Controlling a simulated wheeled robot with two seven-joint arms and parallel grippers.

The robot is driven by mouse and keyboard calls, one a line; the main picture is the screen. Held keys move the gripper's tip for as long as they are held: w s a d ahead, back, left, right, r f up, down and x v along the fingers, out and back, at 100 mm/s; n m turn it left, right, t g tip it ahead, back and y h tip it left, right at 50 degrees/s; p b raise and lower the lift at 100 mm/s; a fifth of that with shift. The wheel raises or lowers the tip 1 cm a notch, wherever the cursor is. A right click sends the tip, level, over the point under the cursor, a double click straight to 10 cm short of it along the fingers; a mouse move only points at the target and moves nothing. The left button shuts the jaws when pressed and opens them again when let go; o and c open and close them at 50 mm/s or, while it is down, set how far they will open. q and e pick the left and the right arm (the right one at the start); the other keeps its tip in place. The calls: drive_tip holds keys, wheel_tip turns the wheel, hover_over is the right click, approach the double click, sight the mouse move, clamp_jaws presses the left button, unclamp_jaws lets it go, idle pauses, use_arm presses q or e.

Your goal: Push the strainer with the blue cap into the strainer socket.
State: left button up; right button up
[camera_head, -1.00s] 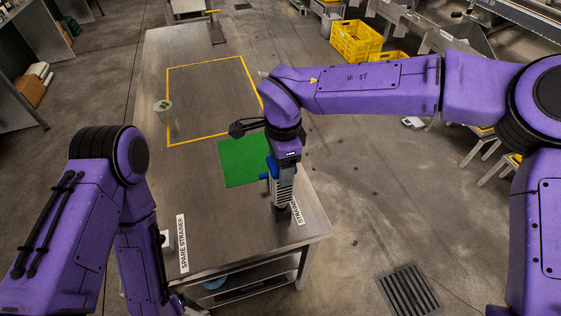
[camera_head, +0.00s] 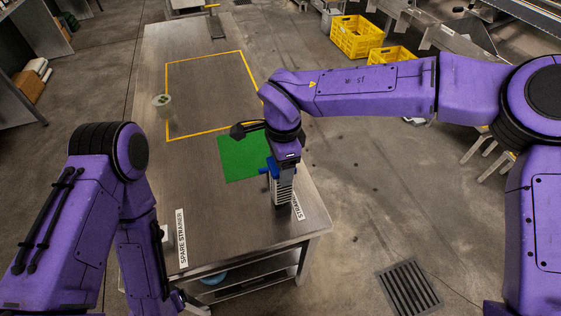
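The strainer with the blue cap (camera_head: 284,190) stands upright near the table's right front corner. Its pale ribbed body shows below the blue cap (camera_head: 265,171), which sticks out to the left. My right gripper (camera_head: 283,165) is over the cap and appears shut on it; its fingers are partly hidden. The strainer socket is hidden at the strainer's foot, beside a label starting "STRAIN" (camera_head: 297,207). I cannot tell how deep the strainer sits. My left arm hangs at the left, with its gripper out of view at the bottom edge.
The metal table (camera_head: 215,215) carries a green mat (camera_head: 235,160), a yellow taped outline (camera_head: 205,58), a pale cup-like object (camera_head: 161,101) and a "SPARE STRAINER" label (camera_head: 181,238). A small white object by that label is partly behind my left arm. Yellow crates (camera_head: 355,38) stand behind.

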drive_tip(key=shift+f+b, duration=0.55)
drive_tip(key=shift+f, duration=0.85)
drive_tip(key=o, duration=1.3)
drive_tip(key=shift+c, duration=0.2)
drive_tip(key=shift+r, duration=0.1)
drive_tip(key=shift+r, duration=0.3)
wheel_tip(320, 180, up, 10)
drive_tip(key=shift+d+f+b, duration=0.1)
drive_tip(key=shift+d+b, duration=0.05)
drive_tip(key=shift+b, duration=0.75)
